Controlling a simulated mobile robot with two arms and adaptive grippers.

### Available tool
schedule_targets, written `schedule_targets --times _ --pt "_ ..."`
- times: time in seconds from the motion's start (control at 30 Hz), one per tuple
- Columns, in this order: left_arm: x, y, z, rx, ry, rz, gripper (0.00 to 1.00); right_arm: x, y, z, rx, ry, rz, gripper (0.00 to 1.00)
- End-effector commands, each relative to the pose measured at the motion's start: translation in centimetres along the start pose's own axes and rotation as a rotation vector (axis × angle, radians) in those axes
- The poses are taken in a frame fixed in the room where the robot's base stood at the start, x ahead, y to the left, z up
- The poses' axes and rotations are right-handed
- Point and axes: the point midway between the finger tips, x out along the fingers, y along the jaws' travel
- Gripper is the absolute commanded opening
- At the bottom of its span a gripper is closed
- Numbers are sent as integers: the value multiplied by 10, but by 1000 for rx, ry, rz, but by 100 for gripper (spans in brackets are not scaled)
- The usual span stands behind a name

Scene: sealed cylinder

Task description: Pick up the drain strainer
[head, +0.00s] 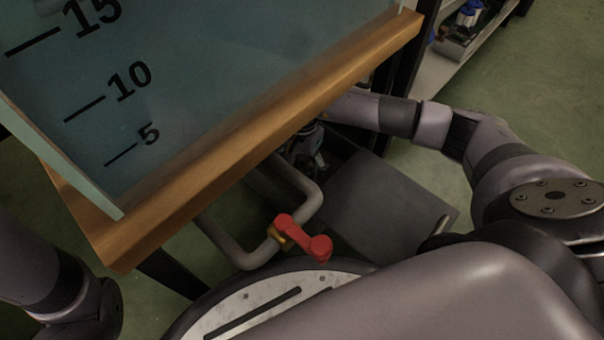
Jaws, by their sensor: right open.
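I cannot make out a drain strainer in the head view. My right arm reaches in from the right and goes under the wooden edge of the tank's stand. My right gripper (308,150) is partly hidden beneath that edge, above the grey pipe. It is small and dark here; it is open, and I see nothing clearly held in it. Of my left arm, only a link shows at the lower left; its gripper is out of view.
A glass tank (200,80) marked 5, 10, 15 stands on a wooden top (285,105). Below are a bent grey pipe (305,185), a red-handled valve (303,237) and a grey box-like surface (380,200). A shelf (460,45) stands at the upper right, beside open green floor.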

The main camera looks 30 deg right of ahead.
Motion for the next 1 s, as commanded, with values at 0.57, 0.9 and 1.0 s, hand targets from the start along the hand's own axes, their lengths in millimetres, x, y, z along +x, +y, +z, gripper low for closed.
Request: schedule_targets --times 0.57,0.9,1.0 --pt "-5 1 -2 0 1 1 31 7 0 0 0 0 -2 63" --pt "-6 1 -2 0 0 1 31 7 0 0 1 0 -1 41" --pt "-6 1 -2 0 0 1 31 7 0 0 1 0 -2 34"
